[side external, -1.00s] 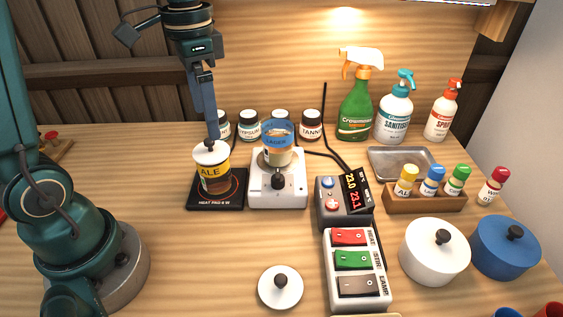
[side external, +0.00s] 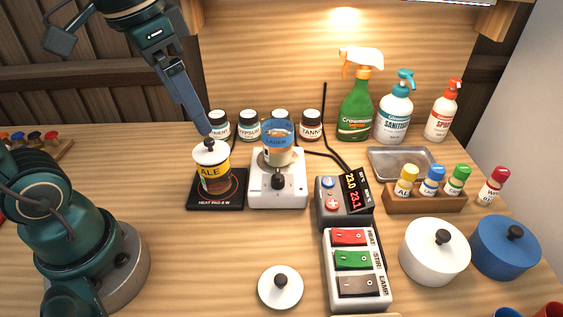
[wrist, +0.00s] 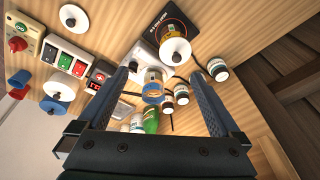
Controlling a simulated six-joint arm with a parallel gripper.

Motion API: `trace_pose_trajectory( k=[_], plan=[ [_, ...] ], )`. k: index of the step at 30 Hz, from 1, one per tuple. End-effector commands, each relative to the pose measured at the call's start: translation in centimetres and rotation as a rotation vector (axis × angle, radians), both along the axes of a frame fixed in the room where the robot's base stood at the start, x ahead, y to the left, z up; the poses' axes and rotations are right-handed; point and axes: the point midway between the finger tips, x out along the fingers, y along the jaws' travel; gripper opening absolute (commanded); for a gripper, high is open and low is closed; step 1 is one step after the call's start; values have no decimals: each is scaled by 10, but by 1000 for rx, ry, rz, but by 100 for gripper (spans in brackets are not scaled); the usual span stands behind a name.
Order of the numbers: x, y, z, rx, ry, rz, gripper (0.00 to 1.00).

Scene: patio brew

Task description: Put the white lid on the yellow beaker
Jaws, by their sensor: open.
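The yellow beaker (side external: 212,184), labelled ALE, stands upright on the black heat pad (side external: 232,203). A white lid (side external: 207,157) with a dark knob sits on top of it; it also shows in the wrist view (wrist: 174,50). A second white lid (side external: 289,290) lies on the table near the front; the wrist view shows it too (wrist: 71,14). My gripper (side external: 204,130) is tilted just above the beaker's lid knob. In the wrist view my gripper (wrist: 166,88) has its two fingers wide apart with nothing held between them.
The blue-topped LAGER beaker (side external: 279,144) stands on the white stirrer (side external: 292,187), right of the heat pad. A switch box (side external: 330,272), a white pot (side external: 430,262) and a blue pot (side external: 503,258) stand at right. Small jars (side external: 250,126) line the back.

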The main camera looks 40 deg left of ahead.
Motion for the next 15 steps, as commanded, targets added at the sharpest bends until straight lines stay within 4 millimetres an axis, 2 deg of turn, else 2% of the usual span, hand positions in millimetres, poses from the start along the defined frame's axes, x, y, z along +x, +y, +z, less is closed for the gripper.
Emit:
trace_pose_trajectory(
  k=[1, 6, 10, 15],
  plan=[
    [-11, -5, -6, -7, -43, 19, 100],
    [-32, -16, -30, -46, -163, 88, 100],
    [-41, -21, -43, -71, -218, 120, 100],
    [-44, -22, -49, -84, -241, 135, 100]
  ],
)
